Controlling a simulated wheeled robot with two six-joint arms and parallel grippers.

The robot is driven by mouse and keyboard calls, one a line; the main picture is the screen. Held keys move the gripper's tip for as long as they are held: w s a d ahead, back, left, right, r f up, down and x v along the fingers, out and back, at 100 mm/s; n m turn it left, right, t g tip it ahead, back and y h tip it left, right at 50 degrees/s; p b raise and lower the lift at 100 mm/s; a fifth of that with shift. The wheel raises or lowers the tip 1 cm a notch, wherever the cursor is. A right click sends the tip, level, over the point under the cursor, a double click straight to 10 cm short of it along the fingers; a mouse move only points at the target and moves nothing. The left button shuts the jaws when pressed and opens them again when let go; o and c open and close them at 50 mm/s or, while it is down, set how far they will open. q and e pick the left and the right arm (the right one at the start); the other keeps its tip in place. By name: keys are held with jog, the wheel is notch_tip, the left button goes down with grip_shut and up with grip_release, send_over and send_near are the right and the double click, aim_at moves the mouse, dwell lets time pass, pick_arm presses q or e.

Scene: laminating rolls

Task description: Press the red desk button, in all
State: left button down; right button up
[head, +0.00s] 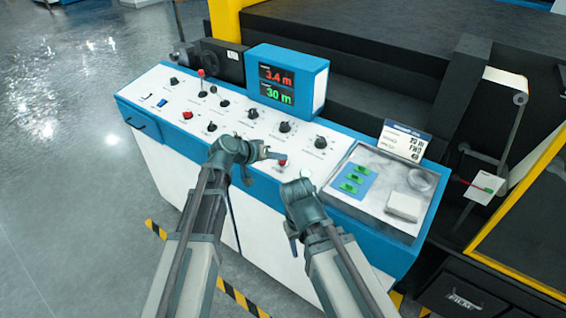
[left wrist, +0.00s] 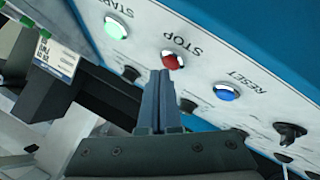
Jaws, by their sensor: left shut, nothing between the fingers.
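The red button (head: 283,163) sits on the sloped white desk panel (head: 232,119), near its front edge. In the left wrist view the red button (left wrist: 172,60) is labelled STOP, between a lit green START button (left wrist: 117,28) and a blue RESET button (left wrist: 226,92). My left gripper (head: 283,155) is shut and empty, its fingertips close to the red button. In the left wrist view the left fingertips (left wrist: 164,73) overlap the near side of the red button; I cannot tell if they touch it. My right gripper (head: 292,236) is over the desk's front side, its jaws unclear.
Black knobs and a red-tipped lever (head: 201,73) stand on the panel. A blue display box (head: 289,83) rises behind. Black machinery stands behind; open floor lies left.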

pick_arm(q)
jog(key=shift+f+b, duration=0.35)
jog(key=shift+f, duration=0.05)
dwell(0.7)
jog(key=shift+r, duration=0.1)
jog(key=shift+r+p, duration=0.7)
jog(key=shift+p, duration=0.1)
jog(key=r+p, duration=0.5)
jog(key=shift+s+a, duration=0.3)
jog(key=shift+s, duration=0.1)
dwell(0.6)
